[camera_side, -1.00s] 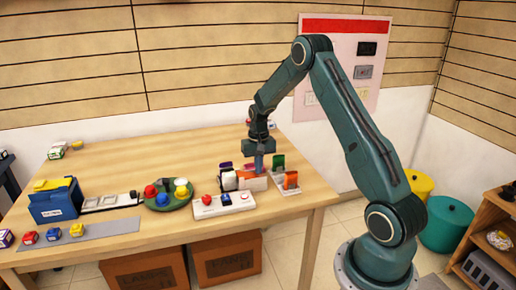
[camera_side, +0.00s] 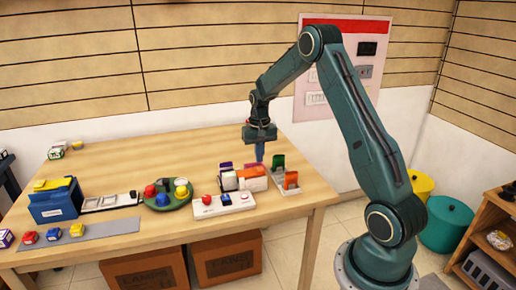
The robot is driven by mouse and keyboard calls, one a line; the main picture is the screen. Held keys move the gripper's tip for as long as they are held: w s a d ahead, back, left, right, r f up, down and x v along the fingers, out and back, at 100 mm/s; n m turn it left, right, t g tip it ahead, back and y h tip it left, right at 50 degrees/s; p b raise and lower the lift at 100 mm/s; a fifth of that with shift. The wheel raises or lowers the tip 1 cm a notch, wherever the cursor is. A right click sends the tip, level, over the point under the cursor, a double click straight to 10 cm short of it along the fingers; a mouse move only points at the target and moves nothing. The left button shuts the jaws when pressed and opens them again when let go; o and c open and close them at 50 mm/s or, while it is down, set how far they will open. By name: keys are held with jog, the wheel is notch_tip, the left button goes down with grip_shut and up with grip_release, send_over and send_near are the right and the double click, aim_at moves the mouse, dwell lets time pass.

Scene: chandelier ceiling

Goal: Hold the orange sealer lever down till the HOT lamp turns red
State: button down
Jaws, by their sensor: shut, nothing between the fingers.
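My gripper (camera_side: 260,155) is shut and empty, pointing down at the right part of the table. It hangs above and behind a small white-and-orange item (camera_side: 254,179), with a visible gap between them. That item stands beside white and purple pieces (camera_side: 228,178). A grey base to its right holds a green upright piece (camera_side: 277,164) and an orange upright piece (camera_side: 290,181). I cannot tell for certain which orange part is the sealer lever. The HOT lamp is too small to make out.
A white panel (camera_side: 240,203) with red and blue knobs lies in front. To the left are a green round tray (camera_side: 157,204), a blue box (camera_side: 54,206) and a grey mat (camera_side: 105,231) with small blocks. The table's back middle (camera_side: 170,150) is clear.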

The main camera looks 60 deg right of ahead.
aim_at(259, 169)
jog(key=shift+s+d+r, duration=0.1)
jog(key=shift+r, duration=1.8)
jog(key=s+a+r+n+t, duration=0.15)
jog(key=s+a+r, duration=0.25)
jog(key=a+r, duration=0.45)
jog(key=s+a+r+n+t, duration=0.1)
jog(key=s+a+r+n, duration=0.25)
jog(key=a+r, duration=0.45)
jog(key=s+a+n+t, duration=0.3)
jog(key=s+a, duration=0.8)
jog(key=s, duration=0.5)
jog(key=shift+s+a+r+n, duration=0.2)
jog(key=shift+s+n, duration=0.15)
jog(key=shift+n, duration=0.15)
jog(key=shift+w+d, duration=0.1)
jog(key=shift+w, duration=0.1)
